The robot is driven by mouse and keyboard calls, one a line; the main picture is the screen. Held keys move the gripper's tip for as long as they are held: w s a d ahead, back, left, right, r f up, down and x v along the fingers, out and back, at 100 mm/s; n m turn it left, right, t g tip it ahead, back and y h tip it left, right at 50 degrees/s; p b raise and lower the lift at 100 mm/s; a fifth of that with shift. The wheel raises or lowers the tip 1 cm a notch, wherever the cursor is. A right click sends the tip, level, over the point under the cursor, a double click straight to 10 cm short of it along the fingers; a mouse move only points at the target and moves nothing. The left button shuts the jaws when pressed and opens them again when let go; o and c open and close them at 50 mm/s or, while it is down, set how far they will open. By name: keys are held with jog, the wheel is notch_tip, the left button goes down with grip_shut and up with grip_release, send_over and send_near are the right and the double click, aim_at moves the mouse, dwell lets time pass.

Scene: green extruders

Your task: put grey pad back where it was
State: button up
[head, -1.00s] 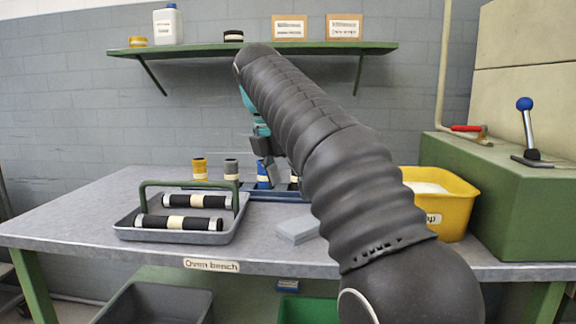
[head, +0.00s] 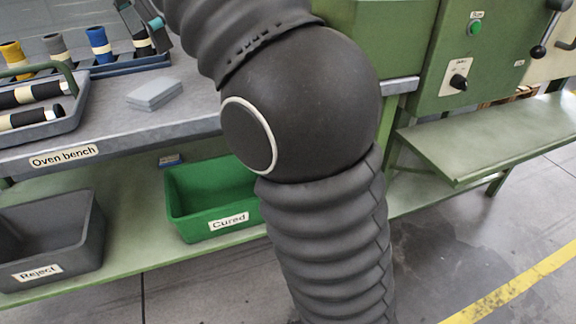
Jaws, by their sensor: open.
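The grey pad (head: 155,93) is a flat light-grey block, seemingly in two layers. It lies on the grey top of the oven bench (head: 112,128), near the front edge and right of the tray with rollers. My gripper (head: 147,30) shows only in part at the top edge of the head view, above and behind the pad. It is open and apart from the pad. My own arm hides the bench to the right.
A grey tray (head: 68,124) holds black rollers. A blue rack (head: 100,70) with coloured rollers stands behind. Below are a grey "Reject" bin (head: 80,240) and green "Cured" bin (head: 185,217). A green machine (head: 440,60) and shelf (head: 480,150) stand right.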

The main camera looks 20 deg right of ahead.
jog(key=s+d+f+m+t+y, duration=0.1)
jog(key=s+d+f+m, duration=0.9)
jog(key=s+d+m, duration=0.15)
jog(key=s+d+f+m+t, duration=0.1)
jog(key=s+d+f+m, duration=0.1)
jog(key=s+f+m, duration=0.3)
jog(key=s+d+f+m+y, duration=0.1)
jog(key=s+f+m, duration=0.5)
jog(key=f, duration=0.5)
jog(key=shift+s+d+f+t, duration=0.35)
jog(key=shift+s+f+t, duration=0.05)
jog(key=shift+s, duration=0.15)
